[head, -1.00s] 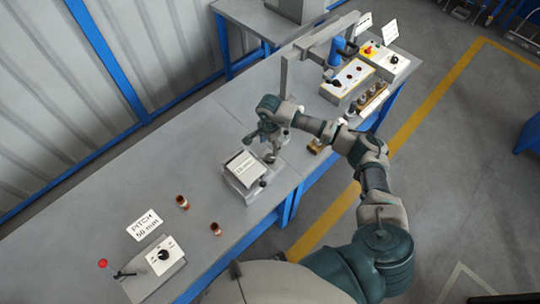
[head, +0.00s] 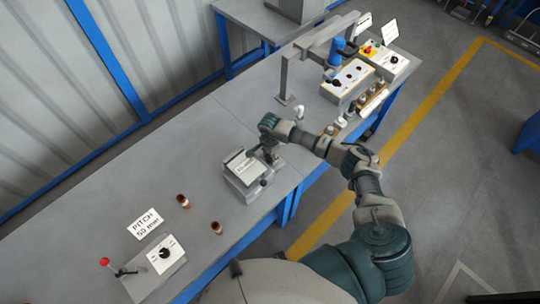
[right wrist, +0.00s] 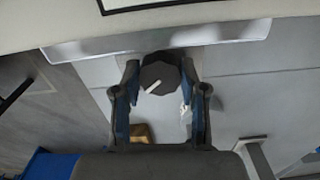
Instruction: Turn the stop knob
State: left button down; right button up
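A dark round knob (right wrist: 160,74) with a white pointer line shows in the right wrist view, between the two fingers of my right gripper (right wrist: 164,108). The fingers stand apart, with a gap at least on the right side of the knob, so the gripper is open. In the head view my right gripper (head: 262,153) is low at the far right side of a grey box (head: 247,186) with a white label. Another dark knob (head: 263,183) shows on the box's near right. I cannot tell which knob the fingers straddle. My left gripper is out of view.
A control box with a black dial (head: 165,254) and a red-tipped lever (head: 104,262) sits at the front left, by a PITCH sign (head: 146,223). Two copper pieces (head: 183,201) (head: 216,228) stand nearby. A grey frame (head: 287,75) and button boxes (head: 350,80) stand farther back.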

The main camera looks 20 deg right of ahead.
jog(key=shift+c, duration=1.4)
jog(key=shift+d, duration=0.15)
jog(key=shift+w+m, duration=0.1)
jog(key=shift+m, duration=0.9)
jog(key=m+b, duration=0.1)
jog(key=m, duration=0.8)
jog(key=shift+m, duration=0.4)
jog(key=m+p, duration=0.1)
jog(key=m, duration=0.3)
jog(key=shift+m, duration=0.4)
